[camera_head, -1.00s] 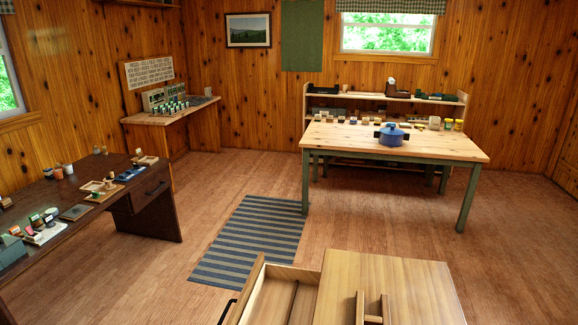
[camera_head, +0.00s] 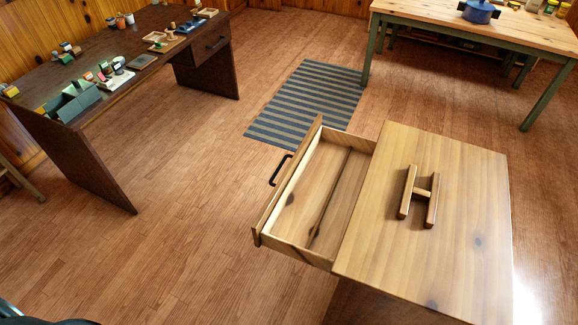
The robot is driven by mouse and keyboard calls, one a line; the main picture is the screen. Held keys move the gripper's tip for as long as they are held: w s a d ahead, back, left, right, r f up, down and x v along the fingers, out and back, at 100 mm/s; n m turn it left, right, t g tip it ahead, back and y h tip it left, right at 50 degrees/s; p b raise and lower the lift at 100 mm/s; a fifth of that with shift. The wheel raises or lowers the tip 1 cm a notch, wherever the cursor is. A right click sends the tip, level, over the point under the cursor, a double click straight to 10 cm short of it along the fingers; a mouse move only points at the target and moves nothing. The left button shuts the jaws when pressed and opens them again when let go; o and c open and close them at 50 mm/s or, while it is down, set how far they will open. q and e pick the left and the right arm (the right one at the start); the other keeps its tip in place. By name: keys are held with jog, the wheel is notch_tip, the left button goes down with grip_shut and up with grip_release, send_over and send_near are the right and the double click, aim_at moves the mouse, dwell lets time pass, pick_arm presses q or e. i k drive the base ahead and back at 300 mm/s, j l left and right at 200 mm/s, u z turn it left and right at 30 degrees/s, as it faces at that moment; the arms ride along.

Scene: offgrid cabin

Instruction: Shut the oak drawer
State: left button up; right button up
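The oak drawer (camera_head: 262,214) stands pulled out from the left side of a light wooden cabinet (camera_head: 465,170). Its front faces left and carries a black bar handle (camera_head: 280,170). The inside looks empty, with a thin dark line running along its floor. Neither gripper can be made out. A dark rounded shape, probably part of me, shows at the bottom left corner.
A wooden H-shaped piece (camera_head: 421,194) lies on the cabinet top. A dark desk (camera_head: 100,75) with small items stands at the left. A striped rug (camera_head: 312,97) and a light-topped table (camera_head: 545,38) are behind. Open floor lies left of the drawer.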

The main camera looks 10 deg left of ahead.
aim_at(305, 218)
jog(key=j+z, duration=0.25)
jog(key=j, duration=0.45)
jog(key=j+z, duration=0.2)
jog(key=j, duration=0.5)
jog(key=j+z, duration=0.25)
jog(key=j, duration=0.4)
jog(key=k+j+z, duration=0.1)
jog(key=j+z, duration=0.15)
jog(key=j, duration=0.45)
